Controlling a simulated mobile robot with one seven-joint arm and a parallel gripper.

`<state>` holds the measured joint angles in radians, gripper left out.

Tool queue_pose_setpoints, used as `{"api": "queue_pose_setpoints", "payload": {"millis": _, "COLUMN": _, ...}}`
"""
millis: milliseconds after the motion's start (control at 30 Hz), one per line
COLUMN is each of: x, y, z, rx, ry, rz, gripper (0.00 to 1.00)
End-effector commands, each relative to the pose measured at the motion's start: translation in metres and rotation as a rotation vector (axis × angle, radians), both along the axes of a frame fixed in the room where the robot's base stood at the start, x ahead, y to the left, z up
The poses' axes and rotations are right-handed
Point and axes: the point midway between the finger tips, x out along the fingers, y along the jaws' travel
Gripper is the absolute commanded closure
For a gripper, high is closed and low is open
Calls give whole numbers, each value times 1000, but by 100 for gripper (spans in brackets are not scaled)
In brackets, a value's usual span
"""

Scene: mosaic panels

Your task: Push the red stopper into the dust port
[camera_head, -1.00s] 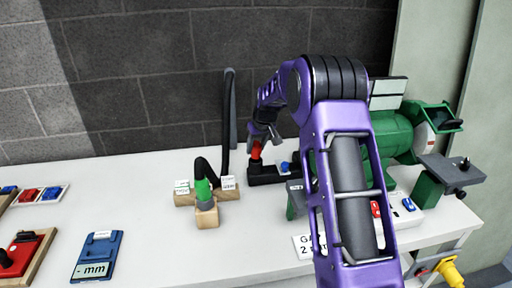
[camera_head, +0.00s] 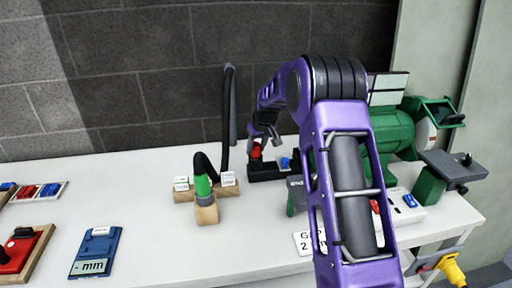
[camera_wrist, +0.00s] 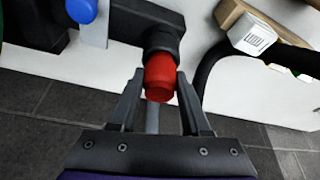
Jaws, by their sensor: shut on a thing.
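The red stopper (camera_wrist: 160,78) is between my gripper's (camera_wrist: 154,82) two fingertips in the wrist view, and the jaws are closed on it. Its far end meets the mouth of a black, elbow-shaped port (camera_wrist: 163,40), which I take for the dust port; how deep it sits inside is hidden. In the head view the stopper (camera_head: 256,151) shows as a small red piece under my gripper (camera_head: 263,140), at the left end of the black fitting (camera_head: 262,174).
A blue knob (camera_head: 285,162) sits beside the port. A green-capped hose (camera_head: 202,185) on wooden blocks stands to the left, with a tall black hose (camera_head: 227,120) behind. The green grinder (camera_head: 400,135) stands right.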

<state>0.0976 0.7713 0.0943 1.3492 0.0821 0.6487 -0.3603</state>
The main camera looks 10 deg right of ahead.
Motion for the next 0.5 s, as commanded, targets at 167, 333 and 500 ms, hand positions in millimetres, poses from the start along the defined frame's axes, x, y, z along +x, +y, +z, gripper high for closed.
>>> {"api": "queue_pose_setpoints", "payload": {"millis": 167, "x": 0, "y": 0, "z": -6, "rx": 0, "ry": 0, "rz": 0, "gripper": 100}}
{"api": "queue_pose_setpoints", "payload": {"millis": 333, "x": 0, "y": 0, "z": -10, "rx": 0, "ry": 0, "rz": 0, "gripper": 100}}
{"api": "queue_pose_setpoints", "payload": {"millis": 500, "x": 0, "y": 0, "z": -9, "rx": 0, "ry": 0, "rz": 0, "gripper": 26}}
